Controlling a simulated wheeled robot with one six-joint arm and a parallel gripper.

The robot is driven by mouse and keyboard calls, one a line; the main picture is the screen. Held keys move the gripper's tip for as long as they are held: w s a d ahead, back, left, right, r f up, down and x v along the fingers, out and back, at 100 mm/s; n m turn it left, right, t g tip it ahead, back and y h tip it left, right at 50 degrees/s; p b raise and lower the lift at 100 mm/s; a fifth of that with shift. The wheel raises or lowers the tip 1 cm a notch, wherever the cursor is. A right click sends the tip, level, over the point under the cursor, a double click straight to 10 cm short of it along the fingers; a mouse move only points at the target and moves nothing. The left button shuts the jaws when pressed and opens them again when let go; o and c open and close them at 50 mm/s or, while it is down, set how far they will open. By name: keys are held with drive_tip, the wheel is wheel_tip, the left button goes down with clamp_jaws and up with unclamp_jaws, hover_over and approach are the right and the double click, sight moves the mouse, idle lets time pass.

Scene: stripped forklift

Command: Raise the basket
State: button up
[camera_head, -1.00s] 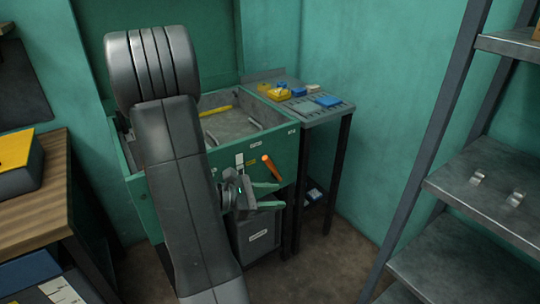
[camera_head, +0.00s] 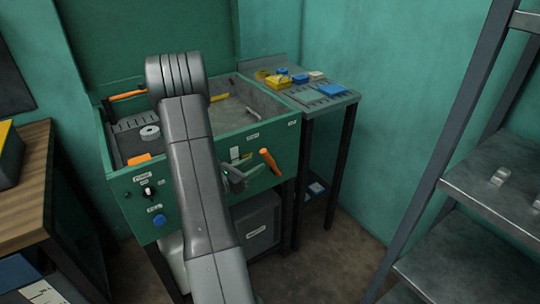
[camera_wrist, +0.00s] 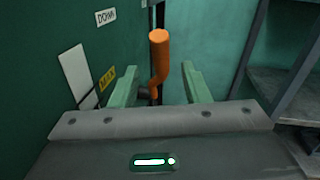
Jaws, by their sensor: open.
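The green washer-like tub (camera_head: 283,143) stands against the wall. A lever with an orange grip (camera_head: 268,160) sticks out at the right of its front panel. I cannot clearly make out the basket inside the tub. My gripper (camera_head: 243,168) is open at the front panel, just left of the lever in the head view. In the wrist view, the orange lever (camera_wrist: 159,58) stands upright, seen between the two green fingers of my gripper (camera_wrist: 161,86). The fingers are apart from it. A DOWN label (camera_wrist: 106,16) and a yellow MAX label (camera_wrist: 108,77) are beside it.
A side table (camera_head: 318,101) with small yellow and blue items adjoins the tub on the right. A metal shelf rack (camera_head: 500,170) stands farther right. A wooden bench (camera_head: 30,190) is at left. The floor (camera_head: 335,255) between tub and rack is clear.

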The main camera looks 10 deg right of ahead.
sight(270, 162)
drive_tip(key=x, duration=0.8)
drive_tip(key=shift+c, duration=0.4)
clamp_jaws()
